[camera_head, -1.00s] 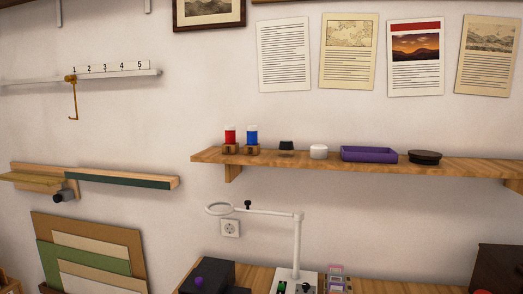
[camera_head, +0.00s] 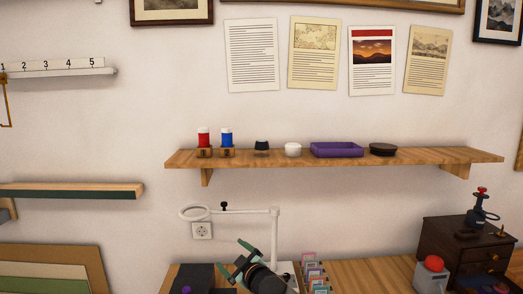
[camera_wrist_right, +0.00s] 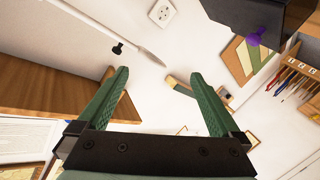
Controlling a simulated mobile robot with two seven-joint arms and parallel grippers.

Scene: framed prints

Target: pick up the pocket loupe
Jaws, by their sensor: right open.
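A small black piece with a paler lower part (camera_head: 262,146) stands on the wooden wall shelf (camera_head: 225,159). It looks most like the pocket loupe, but it is too small to be sure. My right gripper (camera_head: 233,256) has come up below the shelf, near the magnifier lamp, well apart from that piece. Its green fingers are spread and empty, and they also show in the right wrist view (camera_wrist_right: 160,76). I cannot make out the loupe in the wrist view. My left gripper is not in view.
On the shelf are red and blue bottles (camera_head: 226,138), a white jar (camera_head: 293,150), a purple tray (camera_head: 336,150) and a dark round lidded thing (camera_head: 383,149). The white ring lamp (camera_head: 275,235) stands near my right gripper. A dark drawer box (camera_head: 465,248) is at right.

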